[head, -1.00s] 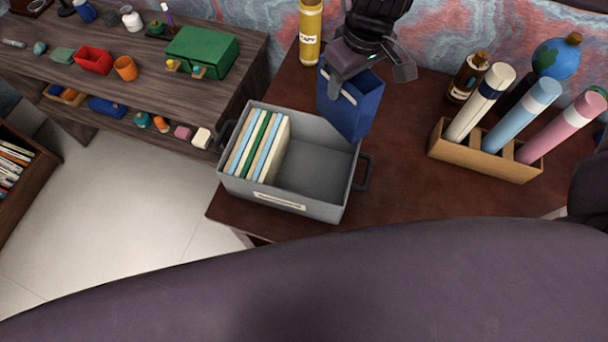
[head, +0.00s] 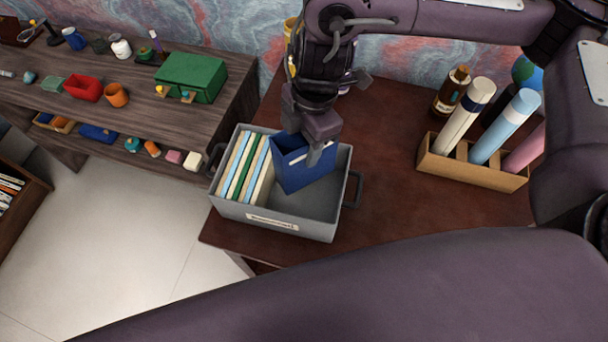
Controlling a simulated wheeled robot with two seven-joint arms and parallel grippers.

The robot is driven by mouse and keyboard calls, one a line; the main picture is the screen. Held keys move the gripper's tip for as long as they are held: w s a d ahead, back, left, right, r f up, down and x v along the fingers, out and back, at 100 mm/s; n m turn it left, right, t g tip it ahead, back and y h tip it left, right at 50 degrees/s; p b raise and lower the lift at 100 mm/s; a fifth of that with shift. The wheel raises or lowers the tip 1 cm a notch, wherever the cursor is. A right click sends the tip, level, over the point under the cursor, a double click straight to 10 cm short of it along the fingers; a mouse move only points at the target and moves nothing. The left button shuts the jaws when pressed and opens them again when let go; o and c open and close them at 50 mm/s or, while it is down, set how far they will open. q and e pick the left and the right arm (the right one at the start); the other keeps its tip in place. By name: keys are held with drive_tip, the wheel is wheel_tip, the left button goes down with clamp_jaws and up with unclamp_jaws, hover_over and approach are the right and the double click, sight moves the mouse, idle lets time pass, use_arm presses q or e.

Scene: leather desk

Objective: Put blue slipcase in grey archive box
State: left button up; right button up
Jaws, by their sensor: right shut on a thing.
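The blue slipcase (head: 303,172) is tilted in the head view, with its lower part inside the grey archive box (head: 318,230). It is just right of several upright books or folders (head: 245,168) that fill the box's left side. My right gripper (head: 313,148) is shut on the slipcase's upper part from above. Whether the slipcase touches the box floor cannot be told. The right part of the box is bare. My left gripper is not in view.
A wooden holder (head: 470,174) with several rolled tubes stands to the right on the brown desk (head: 385,205). A brown bottle (head: 452,90) is behind it. A side shelf with a green box (head: 192,77) is at the left. Desk between box and holder is clear.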

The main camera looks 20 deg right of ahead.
sight(304, 175)
wheel_tip(304, 175, down, 8)
drive_tip(key=shift+f+b, duration=0.2)
drive_tip(key=shift+b, duration=0.3)
drive_tip(key=shift+f+b, duration=0.35)
drive_tip(key=shift+f, duration=1.55)
drive_tip(key=shift+f, duration=0.2)
drive_tip(key=o, duration=1.3)
drive_tip(key=shift+r, duration=0.1)
